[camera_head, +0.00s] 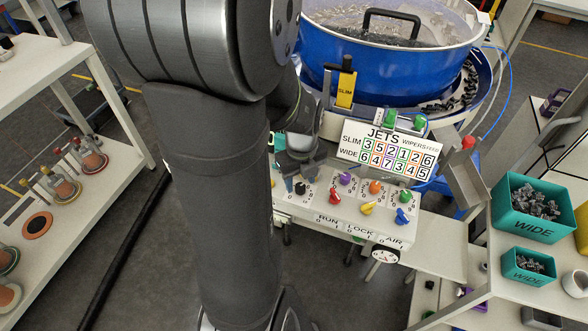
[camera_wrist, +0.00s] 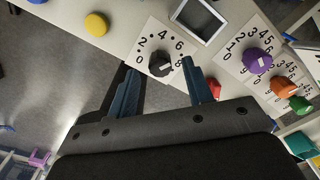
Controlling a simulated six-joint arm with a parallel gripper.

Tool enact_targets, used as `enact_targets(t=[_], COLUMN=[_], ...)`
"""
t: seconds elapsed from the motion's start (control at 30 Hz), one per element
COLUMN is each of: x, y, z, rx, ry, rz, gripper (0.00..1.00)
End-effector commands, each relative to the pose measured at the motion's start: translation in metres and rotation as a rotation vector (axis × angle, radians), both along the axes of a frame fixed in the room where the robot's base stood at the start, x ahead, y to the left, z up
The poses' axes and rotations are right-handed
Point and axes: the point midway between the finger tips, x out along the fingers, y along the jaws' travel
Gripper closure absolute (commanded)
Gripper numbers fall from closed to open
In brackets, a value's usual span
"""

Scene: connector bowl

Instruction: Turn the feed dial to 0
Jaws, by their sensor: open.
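A black dial (camera_wrist: 160,64) sits on a white square plate marked 0, 2, 4, 6 and 8 in the wrist view. I take it for the feed dial, though no label naming it is readable. A small pale mark shows on its right side, toward the 8, but its exact setting is hard to read. In the head view the black dial (camera_head: 300,188) is at the panel's left end. My gripper (camera_wrist: 159,68) is open, with one blue-grey finger on each side of the dial in the picture. In the head view my gripper (camera_head: 303,170) is just above it; contact cannot be told.
Purple (camera_head: 345,178), orange (camera_head: 375,187) and green knobs stand right of the dial. The JETS sign (camera_head: 387,150) and blue bowl (camera_head: 390,60) rise behind. A yellow button (camera_wrist: 96,24) is near the dial.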

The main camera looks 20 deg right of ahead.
Motion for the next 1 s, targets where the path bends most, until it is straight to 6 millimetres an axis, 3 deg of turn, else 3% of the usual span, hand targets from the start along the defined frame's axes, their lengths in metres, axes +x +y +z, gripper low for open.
enact_targets(t=[0.2, 0.53, 0.77, 1.0], x=[-0.001, 0.000, 0.000, 0.000], y=[0.000, 0.000, 0.000, 0.000], z=[-0.018, -0.020, -0.020, -0.020], rx=[0.002, 0.000, 0.000, 0.000], ry=[0.002, 0.000, 0.000, 0.000], rz=[0.000, 0.000, 0.000, 0.012], gripper=[0.54, 0.54, 0.97, 0.98])
